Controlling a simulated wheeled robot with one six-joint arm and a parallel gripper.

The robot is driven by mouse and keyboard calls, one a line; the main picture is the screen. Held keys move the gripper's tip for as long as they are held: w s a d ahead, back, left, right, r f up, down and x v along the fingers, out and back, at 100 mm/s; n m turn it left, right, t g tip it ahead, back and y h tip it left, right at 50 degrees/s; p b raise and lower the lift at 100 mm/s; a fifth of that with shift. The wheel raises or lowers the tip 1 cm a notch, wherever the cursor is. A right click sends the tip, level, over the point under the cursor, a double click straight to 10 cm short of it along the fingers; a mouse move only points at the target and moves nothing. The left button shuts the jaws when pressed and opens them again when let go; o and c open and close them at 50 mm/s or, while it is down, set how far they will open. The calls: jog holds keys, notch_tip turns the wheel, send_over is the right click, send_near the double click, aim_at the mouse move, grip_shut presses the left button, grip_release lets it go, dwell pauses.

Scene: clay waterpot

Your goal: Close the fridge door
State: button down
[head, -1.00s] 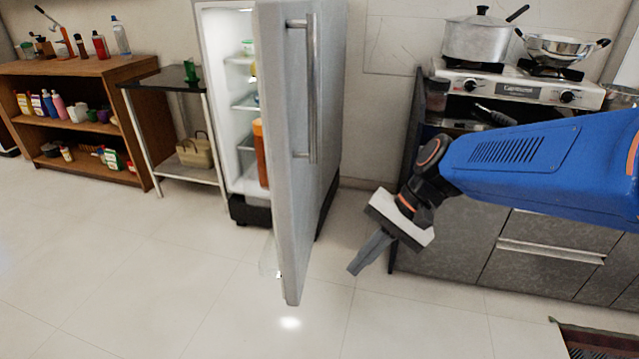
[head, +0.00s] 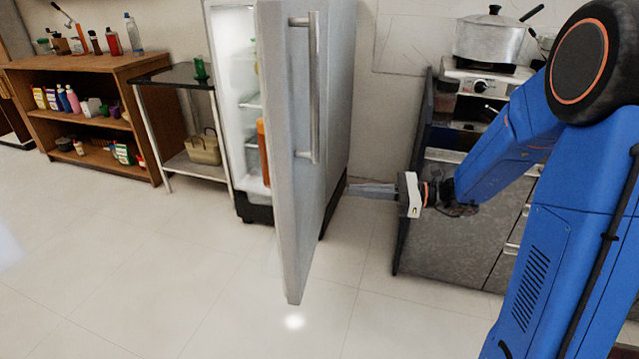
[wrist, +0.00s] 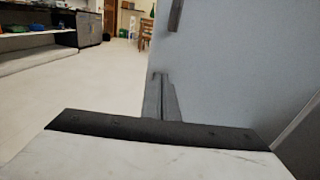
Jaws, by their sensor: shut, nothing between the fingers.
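The fridge door (head: 288,130) stands wide open in the head view, swung out toward me, with a long vertical handle (head: 314,90) on its outer face. The lit fridge interior (head: 237,100) shows to the left of the door. My gripper (head: 352,190) is shut and empty, to the right of the door, pointing left toward its outer side. In the wrist view the shut fingers (wrist: 158,82) point at the grey door face (wrist: 235,65), with part of the dark handle (wrist: 174,15) above them. I cannot tell whether the fingertips touch the door.
A stove (head: 480,85) with a pot (head: 490,38) stands on the grey counter (head: 450,235) at right. A small black-topped table (head: 165,75) and a wooden shelf (head: 90,66) stand left of the fridge. The floor (head: 150,270) in front is clear.

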aim_at(297, 182)
jog(key=shift+m+t, duration=0.3)
jog(key=shift+m, duration=0.1)
jog(key=x, duration=0.4)
jog(key=w+x, duration=0.1)
jog(key=x, duration=0.8)
jog(key=shift+w+r, duration=0.15)
jog(key=shift+w, duration=0.05)
jog(key=shift+a, duration=0.1)
